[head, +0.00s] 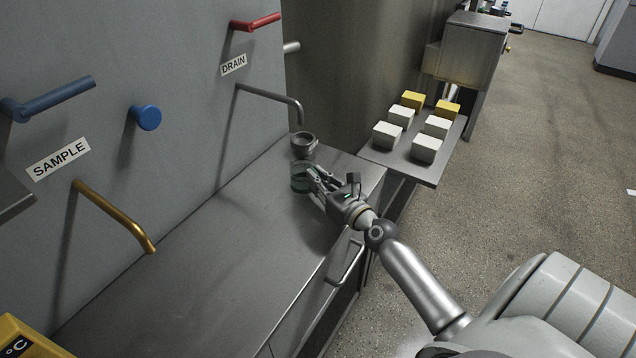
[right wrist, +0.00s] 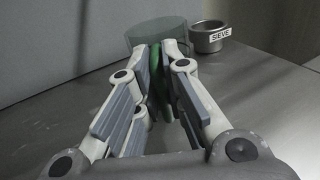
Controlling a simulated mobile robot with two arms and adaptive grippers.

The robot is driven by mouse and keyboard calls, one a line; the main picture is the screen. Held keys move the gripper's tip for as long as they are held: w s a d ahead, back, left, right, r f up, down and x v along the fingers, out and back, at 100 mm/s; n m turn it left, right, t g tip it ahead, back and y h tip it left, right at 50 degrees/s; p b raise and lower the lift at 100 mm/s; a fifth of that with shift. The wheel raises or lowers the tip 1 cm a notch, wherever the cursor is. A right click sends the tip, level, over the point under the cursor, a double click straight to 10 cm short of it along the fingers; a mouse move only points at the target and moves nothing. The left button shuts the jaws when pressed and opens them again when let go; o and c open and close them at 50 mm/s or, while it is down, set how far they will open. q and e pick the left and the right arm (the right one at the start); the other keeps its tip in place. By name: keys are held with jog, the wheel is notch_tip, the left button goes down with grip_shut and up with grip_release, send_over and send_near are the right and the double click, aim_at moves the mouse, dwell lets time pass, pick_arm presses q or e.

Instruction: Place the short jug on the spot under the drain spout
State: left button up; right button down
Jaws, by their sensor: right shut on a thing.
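The short jug (head: 299,178) is a small dark green, see-through vessel at the far end of the steel counter. It also shows at the top of the right wrist view (right wrist: 157,28), with a green handle between my fingers. My right gripper (head: 316,181) is shut on the jug, and its fingers hide part of it. The jug looks upright; I cannot tell whether it touches the counter. The drain spout (head: 270,95) is a grey bent pipe on the wall below the DRAIN label (head: 233,65). My left gripper is not in view.
A metal sieve cup (head: 304,146) stands just behind the jug, near the spout's end; its SIEVE label (right wrist: 219,34) shows in the right wrist view. A brass sample spout (head: 115,215) juts from the wall. White and yellow blocks (head: 401,116) sit on a side shelf. The near counter is clear.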

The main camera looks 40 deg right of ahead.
jog(key=c, duration=2)
grip_release()
jog(key=shift+f, duration=0.15)
jog(key=o, duration=0.5)
jog(key=shift+c, duration=0.2)
jog(key=shift+r, duration=0.3)
jog(key=s+b, duration=0.2)
jog(key=s, duration=0.8)
jog(key=shift+s+f, duration=0.1)
jog(key=shift+s, duration=0.15)
jog(key=shift+s+r, duration=0.2)
jog(key=shift+s, duration=0.6)
